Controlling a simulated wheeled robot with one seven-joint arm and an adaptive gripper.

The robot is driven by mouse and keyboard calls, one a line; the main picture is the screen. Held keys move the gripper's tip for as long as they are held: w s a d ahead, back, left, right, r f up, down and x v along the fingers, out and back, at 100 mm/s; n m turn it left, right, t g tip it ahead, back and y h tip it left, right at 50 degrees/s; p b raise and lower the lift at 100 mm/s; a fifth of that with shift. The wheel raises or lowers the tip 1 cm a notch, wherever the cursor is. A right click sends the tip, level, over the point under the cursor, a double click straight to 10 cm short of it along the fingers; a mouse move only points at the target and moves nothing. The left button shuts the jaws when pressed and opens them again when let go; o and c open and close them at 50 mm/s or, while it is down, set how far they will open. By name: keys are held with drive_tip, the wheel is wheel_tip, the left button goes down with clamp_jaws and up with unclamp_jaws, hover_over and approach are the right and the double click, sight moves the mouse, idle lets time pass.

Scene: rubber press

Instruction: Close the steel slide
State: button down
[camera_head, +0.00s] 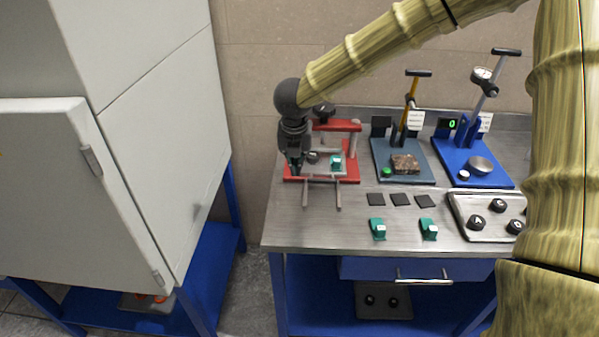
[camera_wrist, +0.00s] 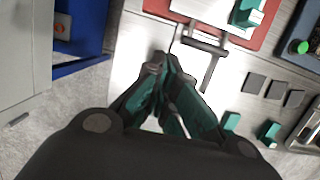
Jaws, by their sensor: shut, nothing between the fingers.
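The red press (camera_head: 337,126) stands at the back left of the steel bench, on a red base (camera_head: 350,177). Its steel slide (camera_head: 322,173) has two rods sticking out toward the bench's front edge. A green block with a white label (camera_head: 336,162) sits at the slide. In the wrist view, a grey crossbar and rod of the slide (camera_wrist: 205,42) show beside the red base (camera_wrist: 264,38). My gripper (camera_head: 294,172) is shut and empty, pointing down at the left side of the press. In the wrist view its fingertips (camera_wrist: 165,62) are left of the rod; contact cannot be told.
A grey-blue press (camera_head: 424,172) and a blue gauge press (camera_head: 490,179) stand to the right. Several black squares (camera_head: 400,199) and two green blocks (camera_head: 377,229) lie in front. A steel tray (camera_head: 466,220) holds black weights. A large grey cabinet (camera_head: 140,130) stands left.

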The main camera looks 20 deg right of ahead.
sight(322, 165)
drive_tip(key=s+d+b, duration=0.2)
drive_tip(key=s+d, duration=0.5)
drive_tip(key=s, duration=0.2)
drive_tip(key=p+x, duration=0.1)
drive_tip(key=x, duration=0.8)
drive_tip(key=shift+w, duration=0.15)
drive_tip(key=shift+w+d+f+p, duration=0.1)
drive_tip(key=shift+w+d+p, duration=0.25)
drive_tip(key=shift+w, duration=0.3)
drive_tip(key=shift+w+d+p, duration=0.25)
drive_tip(key=shift+w+p, duration=0.05)
drive_tip(key=shift+w, duration=0.3)
drive_tip(key=shift+w+d+f+p, duration=0.1)
drive_tip(key=shift+w+d+p, duration=0.25)
drive_tip(key=shift+w, duration=0.3)
drive_tip(key=w, duration=0.1)
drive_tip(key=w+d+p, duration=0.1)
drive_tip(key=w, duration=0.1)
drive_tip(key=w+d+p, duration=0.1)
drive_tip(key=shift+w+r, duration=0.1)
drive_tip(key=shift+w, duration=0.25)
drive_tip(key=shift+r, duration=0.1)
drive_tip(key=shift+w, duration=0.1)
